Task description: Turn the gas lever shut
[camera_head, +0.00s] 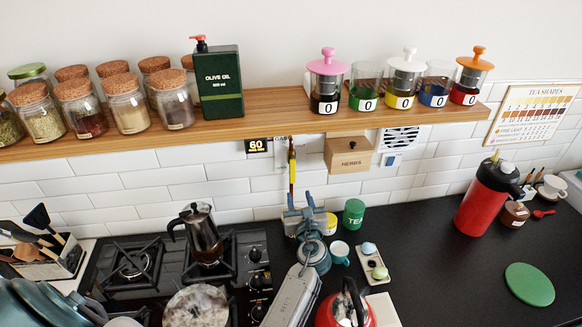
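The gas lever (292,174) is a small red and yellow part on the thin yellow gas pipe (292,190), which runs down the white tiles below the wooden shelf. Whether the lever lies along the pipe or across it is too small to tell. The gripper hides the pipe's lower end. My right gripper is not in view.
A moka pot (201,233) stands on the gas hob (130,262) at left. A green tea tin (354,214), a teal cup (339,252) and a red kettle (345,307) stand close right of my arm. The wooden shelf (270,105) overhangs above. The right counter has free room.

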